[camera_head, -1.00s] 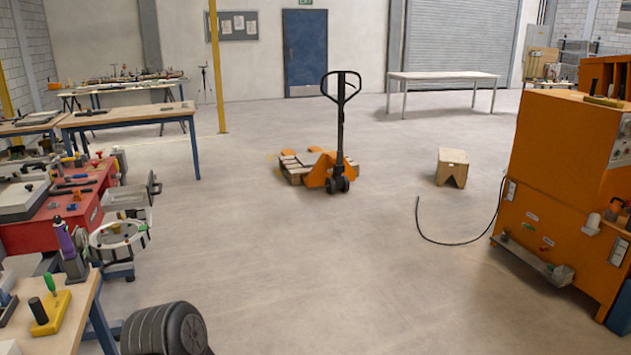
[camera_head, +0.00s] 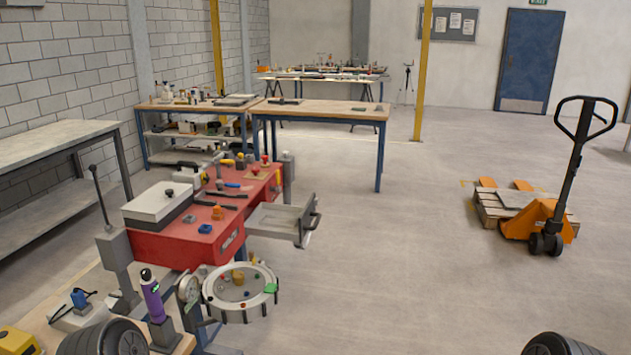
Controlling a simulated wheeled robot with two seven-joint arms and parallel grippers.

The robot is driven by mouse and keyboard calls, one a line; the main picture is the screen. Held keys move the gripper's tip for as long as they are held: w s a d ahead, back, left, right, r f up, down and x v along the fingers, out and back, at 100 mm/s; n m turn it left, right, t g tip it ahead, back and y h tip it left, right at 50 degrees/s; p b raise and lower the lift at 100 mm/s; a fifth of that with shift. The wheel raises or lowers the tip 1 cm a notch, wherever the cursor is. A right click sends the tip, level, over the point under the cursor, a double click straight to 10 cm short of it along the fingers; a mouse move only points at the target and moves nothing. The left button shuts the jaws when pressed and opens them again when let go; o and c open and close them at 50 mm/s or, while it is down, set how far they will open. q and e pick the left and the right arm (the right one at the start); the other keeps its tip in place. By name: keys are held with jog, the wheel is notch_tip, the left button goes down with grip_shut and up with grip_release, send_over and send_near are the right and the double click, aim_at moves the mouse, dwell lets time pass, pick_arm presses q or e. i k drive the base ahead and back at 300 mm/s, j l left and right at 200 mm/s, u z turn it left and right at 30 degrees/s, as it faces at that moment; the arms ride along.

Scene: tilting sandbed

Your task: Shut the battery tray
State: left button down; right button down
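A grey tray (camera_head: 271,219) with a front handle sticks out, open, from the right side of the red bench unit (camera_head: 235,239). It is likely the battery tray, and its inside looks empty. Neither of my grippers is in view. Dark rounded parts at the bottom left and bottom right edges look like my own arms.
A round white-rimmed sand dish (camera_head: 207,292) stands in front of the tray. A purple bottle (camera_head: 152,298) stands on the near wooden table (camera_head: 72,288). A wooden workbench (camera_head: 325,108) lies behind. An orange pallet truck (camera_head: 540,222) stands right; floor between is clear.

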aim_at(267, 220)
jog(key=i+l+u, duration=0.15)
jog(key=i, duration=0.25)
jog(key=u, duration=0.25)
jog(key=i+l+u, duration=0.8)
jog(key=i+l, duration=0.2)
jog(key=l, duration=0.15)
jog(key=i+l, duration=0.15)
jog(key=l, duration=0.15)
jog(key=i+l, duration=0.2)
jog(key=l, duration=0.15)
jog(key=i+l+u, duration=0.1)
jog(key=l, duration=0.25)
jog(key=i+l, duration=0.4)
jog(key=l, duration=0.3)
